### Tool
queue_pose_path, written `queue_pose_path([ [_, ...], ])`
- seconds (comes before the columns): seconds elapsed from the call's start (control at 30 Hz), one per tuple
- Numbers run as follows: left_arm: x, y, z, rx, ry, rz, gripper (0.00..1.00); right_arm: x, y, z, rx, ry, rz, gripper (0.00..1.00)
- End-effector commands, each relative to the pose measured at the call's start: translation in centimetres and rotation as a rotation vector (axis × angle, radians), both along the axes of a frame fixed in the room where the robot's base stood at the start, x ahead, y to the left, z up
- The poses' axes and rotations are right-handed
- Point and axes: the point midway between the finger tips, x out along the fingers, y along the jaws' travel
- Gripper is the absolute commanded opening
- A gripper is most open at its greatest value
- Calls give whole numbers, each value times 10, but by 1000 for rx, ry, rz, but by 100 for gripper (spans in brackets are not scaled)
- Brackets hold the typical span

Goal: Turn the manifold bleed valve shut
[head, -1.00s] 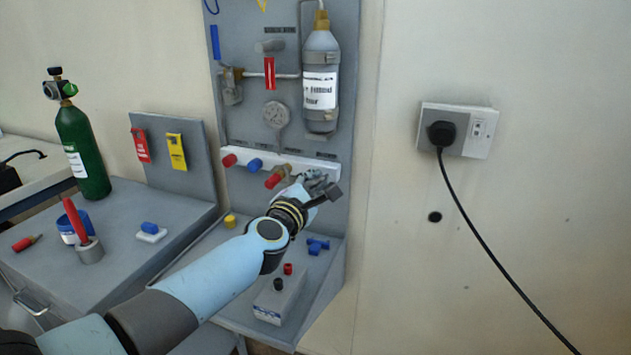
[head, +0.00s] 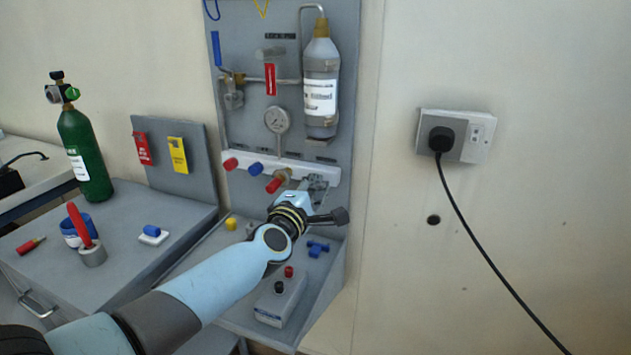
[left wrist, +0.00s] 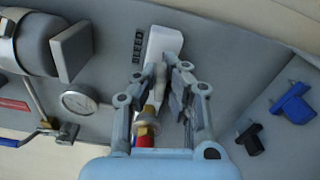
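The white manifold bar (head: 240,164) runs across the grey panel, with red and blue fittings and a brass, red-ended fitting along it. In the left wrist view, the bar's end (left wrist: 166,42) shows beside a BLEED label (left wrist: 137,45). My left gripper (head: 318,183) is at the bar's right end. In the left wrist view, its fingers (left wrist: 167,78) are close together at the bleed position, with a narrow space between the pads. They mostly hide the bleed valve, and I cannot tell whether they grip it. The brass fitting (left wrist: 147,127) is close beside the left finger. My right gripper is out of view.
A pressure gauge (head: 277,120) and a bottle (head: 320,85) are above the manifold. Blue tee fittings (head: 318,248) and a grey box (head: 280,298) with red and black caps lie on the shelf below. A green cylinder (head: 85,150) stands at left.

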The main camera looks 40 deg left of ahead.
Motion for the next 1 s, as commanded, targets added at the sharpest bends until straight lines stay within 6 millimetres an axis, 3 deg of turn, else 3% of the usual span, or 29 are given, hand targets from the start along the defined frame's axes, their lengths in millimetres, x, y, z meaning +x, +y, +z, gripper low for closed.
queue_pose_path([
  [1.0, -1, 0, 0, 939, 229, -1, 0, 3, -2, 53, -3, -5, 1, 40],
])
